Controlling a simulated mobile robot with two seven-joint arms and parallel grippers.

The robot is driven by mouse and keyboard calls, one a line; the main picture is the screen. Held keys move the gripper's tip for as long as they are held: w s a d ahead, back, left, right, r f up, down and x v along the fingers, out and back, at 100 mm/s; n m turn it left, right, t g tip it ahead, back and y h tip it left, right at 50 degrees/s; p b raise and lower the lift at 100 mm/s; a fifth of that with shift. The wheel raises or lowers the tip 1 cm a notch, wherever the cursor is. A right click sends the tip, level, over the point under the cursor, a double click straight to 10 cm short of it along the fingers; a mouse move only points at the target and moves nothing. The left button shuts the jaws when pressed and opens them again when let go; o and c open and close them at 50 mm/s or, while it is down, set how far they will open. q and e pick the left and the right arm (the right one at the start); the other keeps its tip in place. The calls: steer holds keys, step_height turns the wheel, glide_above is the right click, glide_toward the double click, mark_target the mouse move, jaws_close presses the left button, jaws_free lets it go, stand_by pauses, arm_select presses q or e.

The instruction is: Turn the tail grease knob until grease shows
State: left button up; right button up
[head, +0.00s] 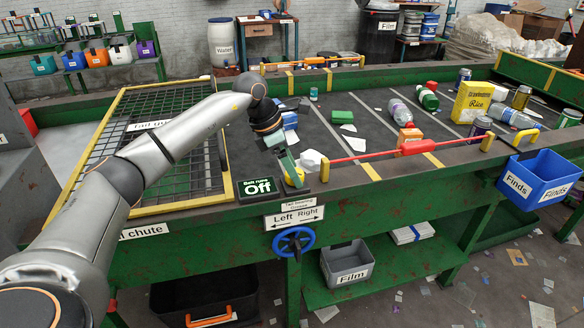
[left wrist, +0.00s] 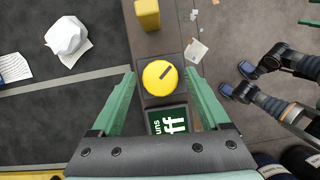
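The yellow grease knob (left wrist: 160,77) has a dark pointer mark and sits on a dark plate on the belt's edge rail. In the head view the knob (head: 293,178) is partly hidden by my left gripper (head: 287,165). In the left wrist view my left gripper (left wrist: 160,88) is open. Its two green fingers stand on either side of the knob, with gaps showing; I cannot tell how high they are above it. The tail bearing grease label (head: 297,205) is below. No grease is visible. My right gripper is not seen.
The belt display (head: 259,187) reads Off, close beside the knob. A blue handwheel (head: 293,242) sits below, under a Left/Right sign. A red bar (head: 375,154) runs along the rail. A crumpled white piece (left wrist: 68,37) lies on the belt nearby.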

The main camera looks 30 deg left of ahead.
arm_select(q)
steer(key=shift+o, duration=0.3)
steer(key=v, duration=1.2)
steer(key=shift+r, duration=0.3)
steer(key=shift+s, duration=0.1)
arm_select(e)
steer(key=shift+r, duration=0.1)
